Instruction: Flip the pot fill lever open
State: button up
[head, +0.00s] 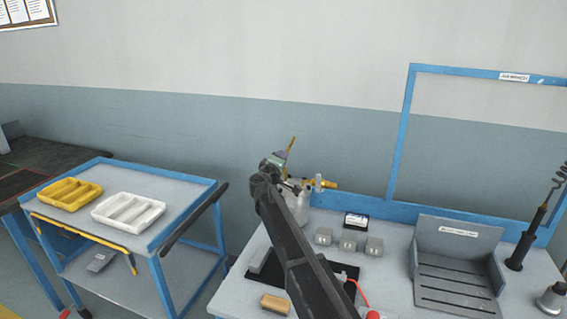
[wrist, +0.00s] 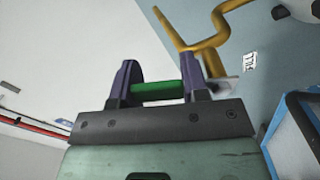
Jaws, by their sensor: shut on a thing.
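The pot (head: 302,211), pale and metallic, stands at the back left of the bench, partly behind my arm. A brass-yellow fitting (head: 327,184) sticks out to its right. My gripper (head: 276,160) is above the pot; its fingertips are hard to make out there. In the wrist view my gripper (wrist: 157,91) has two purple fingers shut on a short green bar (wrist: 155,90) spanning between them. A bent yellow bar (wrist: 207,43) runs up just beyond the right finger. A yellow piece (head: 291,144) also rises beside my gripper. I cannot tell whether the green bar joins the yellow one.
Several small grey blocks (head: 348,241) and a grey slotted tray (head: 458,262) sit on the bench. A wooden block (head: 275,304) lies near the front. A blue frame (head: 403,125) stands behind. A cart at left carries a yellow tray (head: 48,198) and a white tray (head: 107,220).

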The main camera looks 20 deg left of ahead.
jog(key=shift+a+n, duration=0.4)
jog(key=shift+n, duration=0.5)
jog(key=shift+a+n, duration=0.4)
jog(key=shift+n, duration=0.5)
jog(key=o, duration=0.9)
jog(key=shift+s, duration=0.1)
jog(key=shift+s, duration=0.1)
jog(key=s, duration=1)
jog(key=shift+s+d, duration=0.3)
